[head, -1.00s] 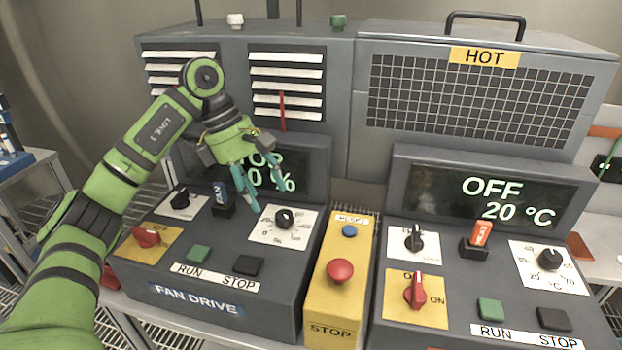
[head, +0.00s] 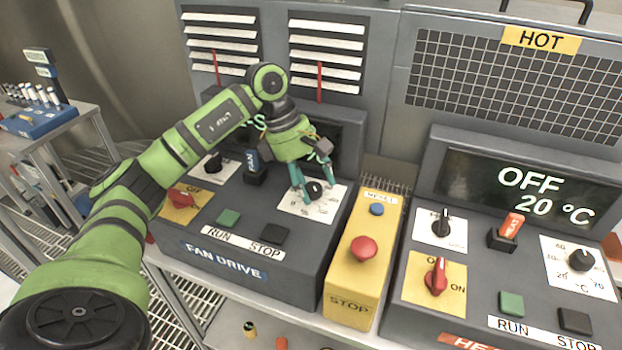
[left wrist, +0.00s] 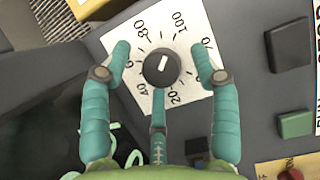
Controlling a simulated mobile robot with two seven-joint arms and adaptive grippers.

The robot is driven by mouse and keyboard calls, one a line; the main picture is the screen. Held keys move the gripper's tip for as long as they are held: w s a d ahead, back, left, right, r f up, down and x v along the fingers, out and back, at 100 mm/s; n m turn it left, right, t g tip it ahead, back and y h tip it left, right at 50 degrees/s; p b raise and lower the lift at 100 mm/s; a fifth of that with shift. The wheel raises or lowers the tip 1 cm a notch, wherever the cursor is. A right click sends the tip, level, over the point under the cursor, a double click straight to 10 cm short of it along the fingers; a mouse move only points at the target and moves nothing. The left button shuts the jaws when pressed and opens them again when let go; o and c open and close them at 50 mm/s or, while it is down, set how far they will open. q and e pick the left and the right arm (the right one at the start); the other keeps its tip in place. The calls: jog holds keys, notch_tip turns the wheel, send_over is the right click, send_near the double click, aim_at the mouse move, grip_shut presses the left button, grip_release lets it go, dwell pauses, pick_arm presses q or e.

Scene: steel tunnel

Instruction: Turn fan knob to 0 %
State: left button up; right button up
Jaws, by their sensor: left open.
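The fan knob (head: 314,190) is a small black knob on a white dial plate (head: 293,206) on the fan drive panel. In the left wrist view the knob (left wrist: 161,68) carries a white mark, slanted near the 80 to 100 side of the scale; its exact reading is unclear. My left gripper (head: 313,193) is open, with its teal fingers coming down at the knob. In the left wrist view the gripper (left wrist: 160,62) has a finger on either side of the knob and a third just below it, with gaps at the sides. The arm hides most of the fan display (head: 347,140).
A fan toggle (head: 254,167) with a blue tag stands left of the dial. The yellow box with a red stop button (head: 363,249) is close on the right. Green run (head: 229,217) and black stop (head: 275,233) buttons lie in front. The heater panel (head: 393,318) is farther right.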

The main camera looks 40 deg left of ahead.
pick_arm(q)
jog(key=c, duration=1.1)
pick_arm(e)
jog(key=shift+s+a, duration=0.15)
jog(key=shift+s, duration=0.15)
jog(key=shift+s+f, duration=0.15)
jog(key=shift+f, duration=0.05)
